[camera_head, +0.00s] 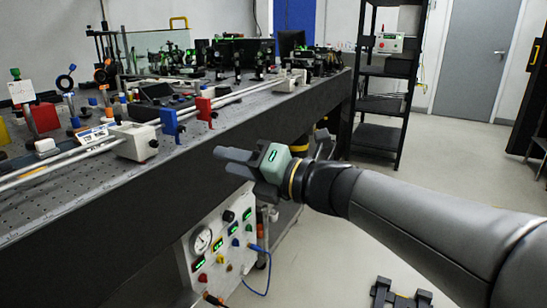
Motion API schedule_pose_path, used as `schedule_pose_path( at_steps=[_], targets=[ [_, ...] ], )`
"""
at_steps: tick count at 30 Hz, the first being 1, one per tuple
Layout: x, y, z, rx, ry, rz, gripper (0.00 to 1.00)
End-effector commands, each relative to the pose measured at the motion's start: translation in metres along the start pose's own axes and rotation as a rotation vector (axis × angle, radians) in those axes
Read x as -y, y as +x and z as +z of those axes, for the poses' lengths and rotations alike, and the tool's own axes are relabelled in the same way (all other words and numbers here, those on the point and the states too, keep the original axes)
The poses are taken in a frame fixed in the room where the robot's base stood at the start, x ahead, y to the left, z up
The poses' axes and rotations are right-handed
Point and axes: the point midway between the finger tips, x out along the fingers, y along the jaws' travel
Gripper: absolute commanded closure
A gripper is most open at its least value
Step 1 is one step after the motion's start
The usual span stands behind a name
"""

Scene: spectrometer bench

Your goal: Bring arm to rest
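My arm comes in from the right edge and reaches left across the front of the bench (110,191). My gripper (224,160) is at the arm's end, in front of the bench's dark side, its fingers pointing left. The two grey fingers show as separate prongs with a gap between them, and nothing shows between them. The gripper appears clear of the bench, but its exact distance from it is hard to tell.
The bench top holds a long rail (85,151), a white block (133,140), blue (169,122) and red (205,108) holders and many optics. A gauge panel (217,240) is below. A black shelf (382,105) stands behind; floor at right is mostly clear.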

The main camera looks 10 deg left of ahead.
Motion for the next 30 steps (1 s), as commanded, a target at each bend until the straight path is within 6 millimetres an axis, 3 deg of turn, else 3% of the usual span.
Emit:
schedule_pose_path(
  at_steps=[5,8,9,13,17,21,24,27,28,30],
  targets=[
    [-0.004,-0.023,0.061,0.213,0.195,-0.134,0.63],
    [0.004,-0.062,0.111,0.457,0.438,-0.267,0.63],
    [0.011,-0.083,0.127,0.567,0.552,-0.322,0.63],
    [0.03,-0.161,0.15,0.922,0.932,-0.48,0.63],
    [0.035,-0.239,0.133,1.278,1.326,-0.614,0.63],
    [0.016,-0.304,0.08,1.644,1.75,-0.744,0.63],
    [-0.01,-0.33,0.036,1.859,2.011,-0.83,0.63],
    [-0.035,-0.341,0.002,2.013,2.205,-0.902,0.63],
    [-0.042,-0.342,-0.006,-2.001,-2.2,0.899,0.63],
    [-0.052,-0.344,-0.021,-1.93,-2.134,0.876,0.63]
  ],
)
